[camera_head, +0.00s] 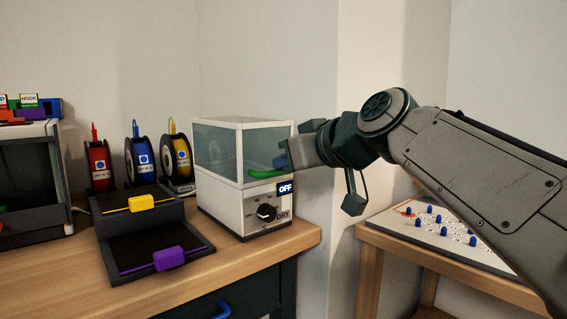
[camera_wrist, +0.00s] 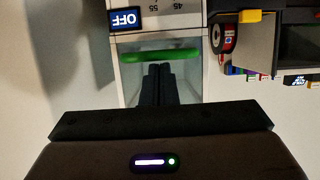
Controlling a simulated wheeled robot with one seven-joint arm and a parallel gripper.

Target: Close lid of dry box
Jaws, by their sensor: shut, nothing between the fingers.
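The dry box (camera_head: 220,207) stands on the wooden desk, with a white base, a front dial and an OFF display. Its lid (camera_head: 218,146) has clear grey panels in a white frame and sits down over the base, with no clear gap visible. The green lid handle (camera_head: 267,173) is on the front; it also shows in the wrist view (camera_wrist: 160,55). My gripper (camera_head: 282,162) is at the front of the lid by the handle. In the wrist view its shut fingers (camera_wrist: 158,72) point at the front panel next to the handle, empty. Contact cannot be told.
Red, blue and yellow spools (camera_head: 141,160) stand behind a black stepped holder (camera_head: 110,220) with yellow and purple pieces, left of the box. A printer (camera_head: 30,180) is at far left. A lower table (camera_head: 400,245) with a pegged board is at right. Walls stand close behind.

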